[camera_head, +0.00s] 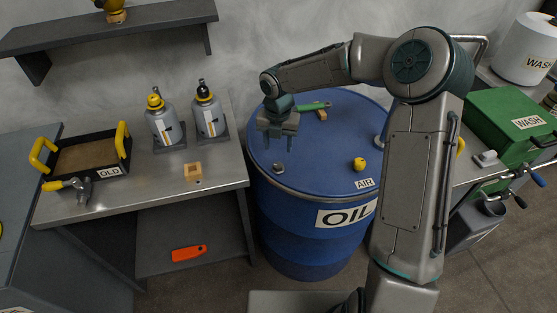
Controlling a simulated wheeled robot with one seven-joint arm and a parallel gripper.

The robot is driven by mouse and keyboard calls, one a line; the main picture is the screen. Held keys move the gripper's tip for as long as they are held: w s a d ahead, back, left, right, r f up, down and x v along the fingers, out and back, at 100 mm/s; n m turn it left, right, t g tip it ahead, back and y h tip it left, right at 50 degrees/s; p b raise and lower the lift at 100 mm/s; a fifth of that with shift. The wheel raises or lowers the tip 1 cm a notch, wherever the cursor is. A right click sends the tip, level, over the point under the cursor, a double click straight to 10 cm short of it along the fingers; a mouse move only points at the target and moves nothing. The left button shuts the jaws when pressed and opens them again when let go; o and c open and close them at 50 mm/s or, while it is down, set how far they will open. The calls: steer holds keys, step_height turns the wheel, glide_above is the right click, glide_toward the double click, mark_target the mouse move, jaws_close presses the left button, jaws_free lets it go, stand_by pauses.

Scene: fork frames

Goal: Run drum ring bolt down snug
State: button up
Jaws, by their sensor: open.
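The blue drum (275,222) labelled OIL stands upright in the middle of the head view. A small grey fitting (278,168) sits at the left front of its lid; I cannot tell whether this is the ring bolt. My gripper (277,146) points down over the left part of the lid, just above and behind the grey fitting in the picture. Its two fingers are apart with nothing seen between them. A green-handled tool (313,107) lies behind my gripper beside a small wooden block (320,115). My arm hides part of the drum's right side.
A yellow cap (359,163) stands on the lid near the AIR label (364,183). The left bench (130,200) holds two grey bottles, a tray (76,175) marked OLD, pliers and a wooden block. A green WASH box (505,110) stands right. An orange tool (189,253) lies below the bench.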

mark_target(278, 165)
step_height(278, 165, down, 8)
steer(key=shift+f+p, duration=0.15)
steer(key=shift+p, duration=0.25)
steer(key=c, duration=1)
